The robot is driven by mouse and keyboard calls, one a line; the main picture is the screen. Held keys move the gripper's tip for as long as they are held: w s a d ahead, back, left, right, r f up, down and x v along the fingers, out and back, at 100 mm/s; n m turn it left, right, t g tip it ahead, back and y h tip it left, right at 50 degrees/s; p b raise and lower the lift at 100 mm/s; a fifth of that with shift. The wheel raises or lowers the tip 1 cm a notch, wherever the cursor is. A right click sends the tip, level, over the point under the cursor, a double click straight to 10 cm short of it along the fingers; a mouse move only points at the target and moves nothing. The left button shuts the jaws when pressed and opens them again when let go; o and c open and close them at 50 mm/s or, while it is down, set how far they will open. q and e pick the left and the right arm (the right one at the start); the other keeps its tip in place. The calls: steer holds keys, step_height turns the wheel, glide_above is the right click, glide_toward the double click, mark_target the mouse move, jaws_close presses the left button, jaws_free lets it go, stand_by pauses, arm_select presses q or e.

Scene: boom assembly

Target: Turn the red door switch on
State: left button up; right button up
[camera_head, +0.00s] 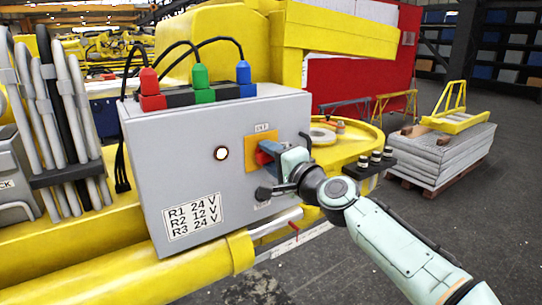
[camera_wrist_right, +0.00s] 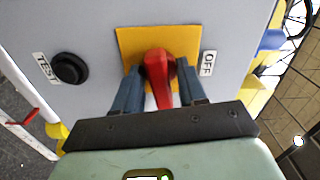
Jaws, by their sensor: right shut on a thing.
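The red door switch (camera_head: 262,158) sits on a yellow plate (camera_head: 252,145) on the front of a grey control box (camera_head: 175,160). In the right wrist view, the red switch handle (camera_wrist_right: 157,68) stands between the two blue-grey fingers of my right gripper (camera_wrist_right: 158,76), which is shut on it. In the head view my right gripper (camera_head: 270,153) reaches the switch from the right and hides part of it. An OFF label (camera_wrist_right: 208,63) is beside the yellow plate (camera_wrist_right: 126,42). My left gripper is not in view.
A black button (camera_wrist_right: 68,68) with a TEST label is beside the switch. A round lamp (camera_head: 221,153) on the box looks lit. Red, green and blue plugs with black cables (camera_head: 203,76) stand on top. A yellow beam (camera_head: 130,284) runs below the box.

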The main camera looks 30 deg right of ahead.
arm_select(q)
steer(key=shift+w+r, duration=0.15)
arm_select(e)
steer(key=shift+m, duration=1)
steer(key=o, duration=0.7)
steer(key=shift+s, duration=0.1)
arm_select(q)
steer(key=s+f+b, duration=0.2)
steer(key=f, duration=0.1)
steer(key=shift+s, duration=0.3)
arm_select(e)
steer(key=s, duration=0.8)
steer(key=s+d, duration=0.1)
steer(key=s, duration=0.4)
steer(key=shift+s, duration=0.1)
steer(key=shift+f, duration=0.1)
